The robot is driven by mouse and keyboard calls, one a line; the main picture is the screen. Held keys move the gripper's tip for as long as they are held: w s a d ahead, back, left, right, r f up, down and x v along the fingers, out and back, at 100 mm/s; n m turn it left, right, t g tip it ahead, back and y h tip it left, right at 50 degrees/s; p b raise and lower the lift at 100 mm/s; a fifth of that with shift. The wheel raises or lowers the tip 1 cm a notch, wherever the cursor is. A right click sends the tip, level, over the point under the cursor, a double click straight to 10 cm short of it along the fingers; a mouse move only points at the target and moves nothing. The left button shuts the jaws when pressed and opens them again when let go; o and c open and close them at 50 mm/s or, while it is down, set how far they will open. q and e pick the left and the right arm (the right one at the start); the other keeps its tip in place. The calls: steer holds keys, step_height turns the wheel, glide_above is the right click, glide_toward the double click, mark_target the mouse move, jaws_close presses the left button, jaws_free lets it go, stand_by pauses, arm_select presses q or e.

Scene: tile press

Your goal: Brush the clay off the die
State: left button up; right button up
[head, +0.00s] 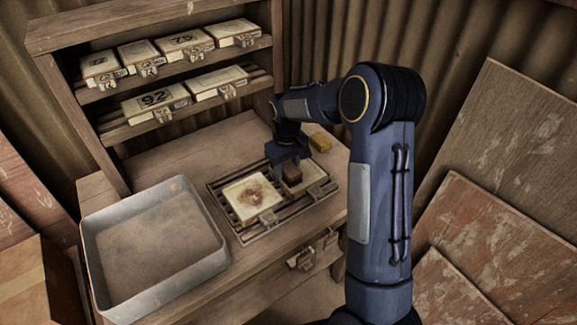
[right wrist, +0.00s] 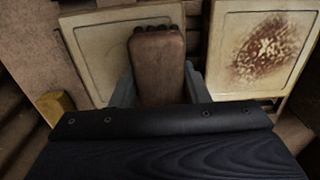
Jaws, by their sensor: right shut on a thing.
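The die plate with a reddish-brown clay smear (head: 250,190) lies face up on a slatted rack (head: 246,236). The smeared plate also shows at the right of the right wrist view (right wrist: 300,75). A cleaner pale plate (head: 310,181) lies beside it, partly hidden by my right gripper. My right gripper (head: 286,160) is shut on a brown brush (right wrist: 158,75). It holds the brush over the cleaner plate, to the side of the smear. I cannot tell whether the brush touches the plate. My left gripper is out of view.
A yellow block (head: 320,142) lies on the bench behind the rack. A shallow grey metal tray (head: 190,284) stands at the left. A wooden shelf (head: 187,55) behind holds several numbered dies. Boards (head: 495,250) lean at the right. Bare bench lies behind the rack.

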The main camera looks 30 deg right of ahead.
steer(key=shift+a, duration=0.45)
step_height(320, 180, up, 3)
steer(key=shift+f+p, duration=0.1)
steer(key=shift+p, duration=0.7)
steer(key=shift+d+r+p, duration=0.15)
steer(key=shift+r+p, duration=0.15)
steer(key=shift+r, duration=0.05)
step_height(320, 180, up, 2)
steer(key=shift+r+p, duration=0.2)
steer(key=shift+p, duration=0.6)
steer(key=shift+r+p, duration=0.85)
steer(key=shift+r, duration=0.3)
